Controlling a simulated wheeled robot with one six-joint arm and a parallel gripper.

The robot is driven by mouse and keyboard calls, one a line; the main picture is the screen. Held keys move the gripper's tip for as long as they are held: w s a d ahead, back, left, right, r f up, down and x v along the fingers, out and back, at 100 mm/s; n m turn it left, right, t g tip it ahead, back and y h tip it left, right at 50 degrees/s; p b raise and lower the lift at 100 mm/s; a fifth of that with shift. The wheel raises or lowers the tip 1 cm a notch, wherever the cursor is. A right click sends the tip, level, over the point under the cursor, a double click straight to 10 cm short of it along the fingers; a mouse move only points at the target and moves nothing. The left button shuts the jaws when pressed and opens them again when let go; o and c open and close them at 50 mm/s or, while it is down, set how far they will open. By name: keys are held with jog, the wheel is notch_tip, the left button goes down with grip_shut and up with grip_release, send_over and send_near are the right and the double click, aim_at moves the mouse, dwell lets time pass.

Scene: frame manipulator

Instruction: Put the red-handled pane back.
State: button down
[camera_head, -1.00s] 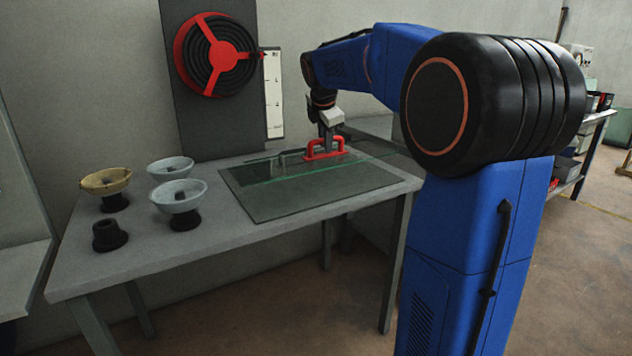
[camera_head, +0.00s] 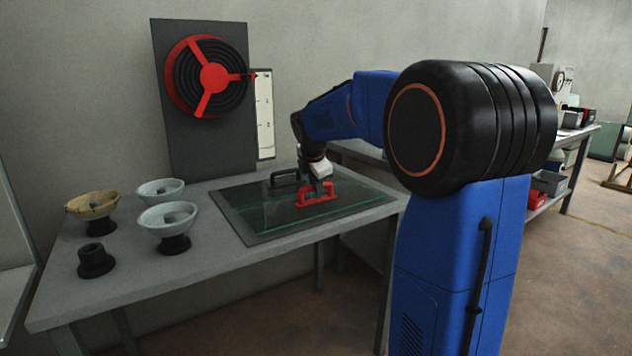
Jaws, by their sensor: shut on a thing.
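My gripper (camera_head: 318,186) is shut on the red handle (camera_head: 318,197). The handle belongs to a clear, green-edged glass pane (camera_head: 272,214). The pane lies flat, over the dark rectangular panel (camera_head: 262,239) on the table. Its edges run near the panel's edges. I cannot tell whether it rests in the panel or hangs slightly above it. A dark handle (camera_head: 284,177) stands behind and left of the red one. I cannot tell whether it sits on the same pane or another.
Several bowls stand on the grey table's (camera_head: 130,275) left side: a tan bowl (camera_head: 92,205) and pale bowls (camera_head: 167,218) on black stands. An empty black stand (camera_head: 95,261) is in front. A red-and-black reel (camera_head: 211,77) hangs on a dark board behind.

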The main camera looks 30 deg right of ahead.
jog(key=shift+f, duration=0.55)
jog(key=c, duration=1.7)
grip_release()
jog(key=shift+f, duration=0.1)
jog(key=v, duration=1.2)
jog(key=s+a+f+m+y, duration=0.1)
jog(key=s+a+f+m, duration=0.4)
jog(key=s, duration=0.6)
jog(key=s+a+f+m+y, duration=0.1)
jog(key=s+a+f+m, duration=0.4)
jog(key=s+f, duration=0.3)
jog(key=s+a+f+m+y, duration=0.1)
jog(key=s+a+f+m, duration=0.4)
jog(key=s, duration=1.1)
notch_tip(320, 180, down, 2)
jog(key=shift+s+f+m, duration=0.1)
jog(key=shift+s+m, duration=0.05)
jog(key=shift+m, duration=1.15)
